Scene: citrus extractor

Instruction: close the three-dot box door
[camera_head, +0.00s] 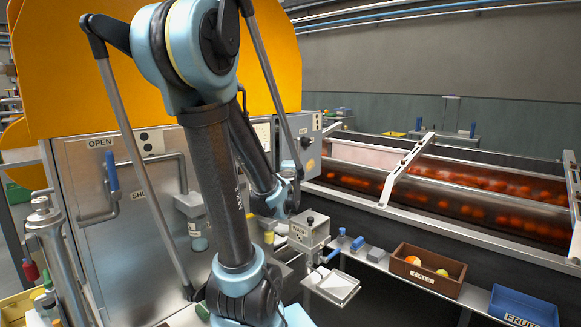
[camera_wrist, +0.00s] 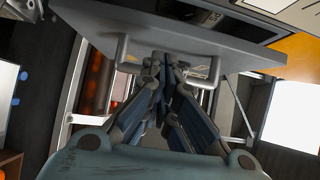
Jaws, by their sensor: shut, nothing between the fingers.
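A grey box (camera_head: 307,136) on the machine's right side carries small dark marks; I cannot count its dots for sure. Its door is not clearly distinguishable in the head view, where my arm covers part of this area. In the wrist view a light grey panel (camera_wrist: 110,35) with a bent bar handle (camera_wrist: 122,62) lies just beyond my fingertips. I cannot tell if this panel is the door. My gripper (camera_wrist: 166,68) is shut and empty, its tips close to the panel; contact is unclear.
A steel cabinet with an OPEN sign (camera_head: 101,143) and a blue-handled lever (camera_head: 113,177) stands left. A WASH box (camera_head: 308,232) stands below my wrist. A brown CULLS crate (camera_head: 428,268) and a blue FRUIT crate (camera_head: 524,307) are at right, before a roller conveyor (camera_head: 440,190).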

